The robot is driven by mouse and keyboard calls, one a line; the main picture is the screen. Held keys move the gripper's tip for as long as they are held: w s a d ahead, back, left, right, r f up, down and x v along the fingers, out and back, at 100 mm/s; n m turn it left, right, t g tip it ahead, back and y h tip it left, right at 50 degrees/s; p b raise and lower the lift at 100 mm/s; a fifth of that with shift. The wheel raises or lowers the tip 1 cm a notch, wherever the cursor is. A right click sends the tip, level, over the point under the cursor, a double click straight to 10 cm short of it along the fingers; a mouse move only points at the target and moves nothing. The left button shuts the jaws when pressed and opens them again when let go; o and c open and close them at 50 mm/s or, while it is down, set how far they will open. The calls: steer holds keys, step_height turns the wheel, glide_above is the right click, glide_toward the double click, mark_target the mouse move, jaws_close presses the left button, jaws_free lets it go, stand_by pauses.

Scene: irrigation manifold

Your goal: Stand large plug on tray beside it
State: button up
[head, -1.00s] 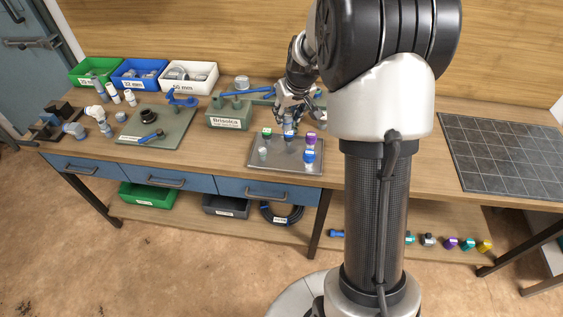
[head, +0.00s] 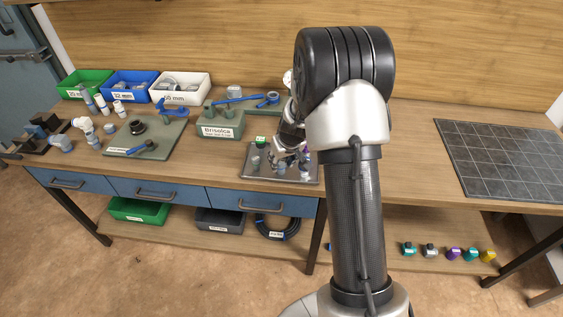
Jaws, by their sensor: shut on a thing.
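The grey metal tray (head: 246,174) lies on the workbench near its front edge. My gripper (head: 284,161) is low over the tray's right half, pointing down. It is shut on a grey plug, which I take to be the large plug (head: 281,169); the fingers cover much of it. I cannot tell whether its foot touches the tray. A small grey plug (head: 255,161) stands on the tray to the left. A green-topped plug (head: 261,141) stands at the back left. A pale-bodied plug (head: 304,173) stands to the right, partly hidden.
A purple-topped piece (head: 306,149) is partly hidden behind my gripper. A green labelled block (head: 220,124) with a blue-handled tool stands behind and left of the tray. A green board (head: 160,148) with fittings lies farther left. My arm hides the bench just right of the tray.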

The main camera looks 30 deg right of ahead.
steer(key=shift+r, duration=0.15)
steer(key=shift+f, duration=0.2)
steer(key=o, duration=1.2)
steer(key=shift+r, duration=0.15)
